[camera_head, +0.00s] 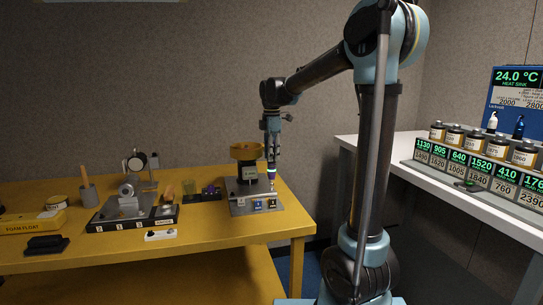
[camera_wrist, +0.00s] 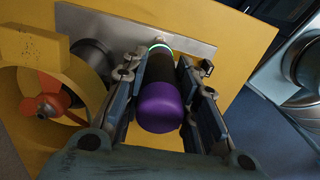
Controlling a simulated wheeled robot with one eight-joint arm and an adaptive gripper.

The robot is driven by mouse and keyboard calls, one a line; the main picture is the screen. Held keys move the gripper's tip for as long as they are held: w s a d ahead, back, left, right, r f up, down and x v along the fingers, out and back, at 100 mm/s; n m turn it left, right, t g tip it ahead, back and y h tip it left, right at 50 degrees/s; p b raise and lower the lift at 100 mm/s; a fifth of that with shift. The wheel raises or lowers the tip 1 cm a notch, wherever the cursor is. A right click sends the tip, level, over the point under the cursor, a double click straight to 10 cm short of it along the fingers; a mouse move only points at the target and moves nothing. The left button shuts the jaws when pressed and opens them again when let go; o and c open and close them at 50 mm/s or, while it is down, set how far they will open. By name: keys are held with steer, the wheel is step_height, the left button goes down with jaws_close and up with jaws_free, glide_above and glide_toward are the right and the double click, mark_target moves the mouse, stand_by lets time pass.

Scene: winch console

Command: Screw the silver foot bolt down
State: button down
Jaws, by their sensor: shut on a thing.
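My gripper (camera_head: 272,156) is over the right part of a grey plate (camera_head: 240,208) on the yellow table. In the wrist view my gripper (camera_wrist: 167,70) is shut on a dark cylindrical tool with a purple rounded end (camera_wrist: 160,107). The tool (camera_head: 271,172) points down toward the plate in the head view. A green glowing ring (camera_wrist: 160,45) shows at its far end, close to the plate (camera_wrist: 110,27). I cannot make out the silver foot bolt; the tool and gripper may hide it. Whether the tool touches anything below is unclear.
A yellow ring housing (camera_head: 246,151) stands left of my gripper; its orange propeller (camera_wrist: 47,100) shows in the wrist view. Further left are a dark tray (camera_head: 110,224), a yellow float box (camera_head: 30,222) and small parts. A white counter with several labelled canisters (camera_head: 480,140) is at right.

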steer(key=shift+f, duration=0.95)
stand_by(2.8)
steer(key=shift+r, duration=0.1)
steer(key=shift+r, duration=3.45)
